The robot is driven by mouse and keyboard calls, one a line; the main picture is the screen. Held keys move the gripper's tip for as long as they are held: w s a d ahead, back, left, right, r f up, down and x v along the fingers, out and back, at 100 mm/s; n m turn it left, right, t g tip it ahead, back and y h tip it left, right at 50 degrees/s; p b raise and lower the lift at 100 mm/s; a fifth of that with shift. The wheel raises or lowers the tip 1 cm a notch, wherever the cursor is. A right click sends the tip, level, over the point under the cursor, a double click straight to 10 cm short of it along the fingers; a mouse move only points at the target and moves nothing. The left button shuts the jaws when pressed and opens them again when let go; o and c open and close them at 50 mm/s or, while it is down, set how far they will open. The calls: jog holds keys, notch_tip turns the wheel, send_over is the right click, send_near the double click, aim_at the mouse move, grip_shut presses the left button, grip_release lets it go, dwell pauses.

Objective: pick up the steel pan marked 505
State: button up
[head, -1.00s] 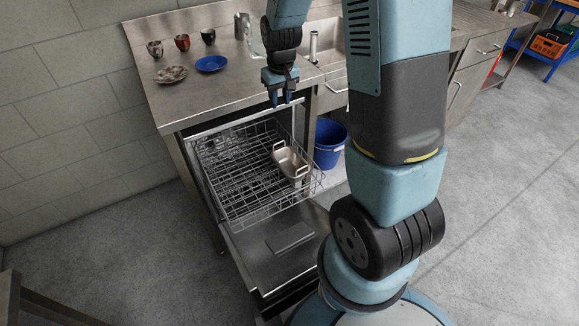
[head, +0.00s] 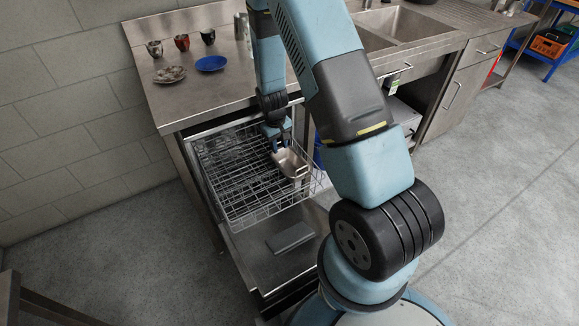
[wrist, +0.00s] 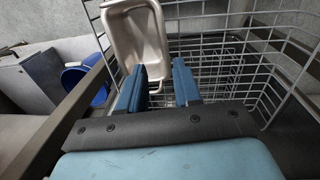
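The steel pan (head: 293,166) sits in the wire rack of the pulled-out dishwasher, at the rack's right side. In the wrist view the pan (wrist: 135,38) shows its hollow inside at the top, left of centre. No marking is readable on it. My gripper (head: 280,147) is at the far end of the pan, close to its rim. In the wrist view my gripper (wrist: 163,80) has its two blue fingers apart, with a clear gap. The pan's near right corner appears just beyond the gap; I cannot tell whether the fingers touch it.
The wire rack (head: 232,190) is otherwise mostly empty. The open dishwasher door (head: 265,262) is below it. A steel counter (head: 190,98) with several cups and a blue plate (head: 211,63) stands behind. A blue bucket (wrist: 84,80) is beside the rack.

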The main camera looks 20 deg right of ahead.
send_over(283, 167)
jog(key=f, duration=0.7)
jog(key=shift+w+a, duration=0.15)
jog(key=shift+a, duration=0.15)
jog(key=shift+d+f, duration=0.2)
jog(key=shift+f, duration=1.1)
jog(key=shift+d+f, duration=0.15)
jog(key=shift+f, duration=1.1)
grip_shut()
